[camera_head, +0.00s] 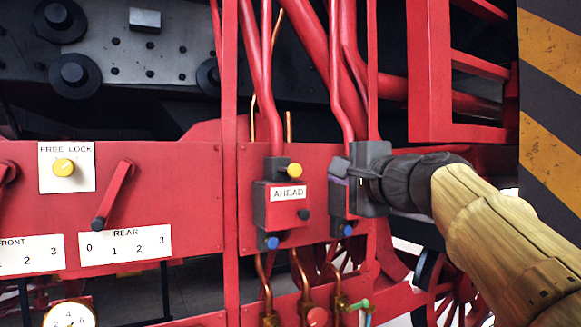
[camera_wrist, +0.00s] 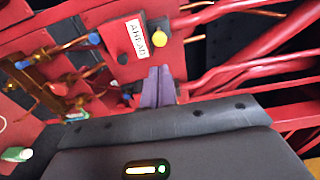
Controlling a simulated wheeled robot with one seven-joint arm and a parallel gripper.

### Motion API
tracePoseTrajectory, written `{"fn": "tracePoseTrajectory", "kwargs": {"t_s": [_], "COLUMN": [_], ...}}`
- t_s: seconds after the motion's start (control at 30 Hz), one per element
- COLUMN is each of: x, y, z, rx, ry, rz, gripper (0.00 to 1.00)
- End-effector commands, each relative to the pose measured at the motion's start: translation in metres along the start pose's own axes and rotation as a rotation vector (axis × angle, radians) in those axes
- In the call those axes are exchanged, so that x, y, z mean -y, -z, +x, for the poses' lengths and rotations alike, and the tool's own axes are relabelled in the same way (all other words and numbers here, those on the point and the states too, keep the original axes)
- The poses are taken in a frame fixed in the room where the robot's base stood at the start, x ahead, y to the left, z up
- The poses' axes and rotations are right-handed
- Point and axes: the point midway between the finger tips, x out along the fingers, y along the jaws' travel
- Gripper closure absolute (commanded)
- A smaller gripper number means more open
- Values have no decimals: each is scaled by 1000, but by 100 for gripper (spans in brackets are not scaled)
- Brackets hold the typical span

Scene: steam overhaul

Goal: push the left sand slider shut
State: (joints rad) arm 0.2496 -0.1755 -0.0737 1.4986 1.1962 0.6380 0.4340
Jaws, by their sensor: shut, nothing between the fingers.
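A red and dark grey box labelled AHEAD (camera_head: 287,196) is fixed to the red panel, with a yellow knob (camera_head: 294,170) at its top, a blue knob (camera_head: 272,243) at its bottom and a small dark knob (camera_head: 304,214) on its right. A similar box (camera_head: 338,222) to its right is mostly covered by my gripper (camera_head: 338,168). No part is labelled as a sand slider. My gripper is shut and empty, just right of the AHEAD box. In the wrist view its purple-grey fingers (camera_wrist: 157,86) point toward that box (camera_wrist: 135,40); contact cannot be told.
Red pipes (camera_head: 345,80) rise behind the boxes; copper pipes (camera_head: 300,272) and valves hang below. A red lever (camera_head: 114,195), a yellow FREE LOCK knob (camera_head: 64,167) and a gauge (camera_head: 70,315) are at the left. A striped post (camera_head: 550,90) stands at the right.

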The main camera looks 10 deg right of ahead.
Motion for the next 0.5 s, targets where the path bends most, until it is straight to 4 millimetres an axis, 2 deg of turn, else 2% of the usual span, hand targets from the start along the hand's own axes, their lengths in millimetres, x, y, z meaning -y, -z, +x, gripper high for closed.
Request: {"fn": "tracePoseTrajectory", "kwargs": {"t_s": [0.33,0.5], "x": [0,1], "y": [0,0], "z": [2,16], "rx": [1,3], "ry": [1,-1], "rz": [2,4], "gripper": [100,100]}}
